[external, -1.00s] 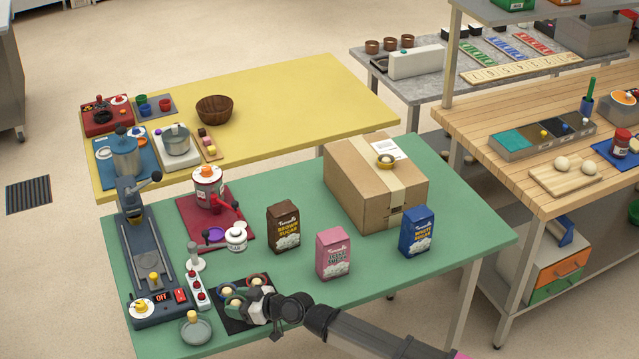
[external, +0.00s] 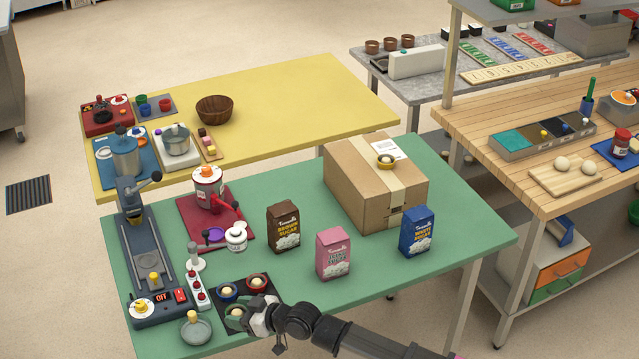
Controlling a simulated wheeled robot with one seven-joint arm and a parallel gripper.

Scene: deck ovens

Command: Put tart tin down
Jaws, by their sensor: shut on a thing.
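Small round tart tins with pale knobs in them sit at the front left of the green table. A blue tin (external: 227,292) and a red tin (external: 257,283) stand on a black mat (external: 267,300). A green tin (external: 235,318) is at the mat's front side, right beside my gripper (external: 248,323). My gripper comes in low from the right and is shut on the green tin's right side. The fingertips are small and partly hidden, and I cannot tell whether the tin touches the mat.
Brown, pink and blue sugar packs (external: 333,256) and a cardboard box (external: 375,185) stand to the right. The green table (external: 390,285) is clear at its front right.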

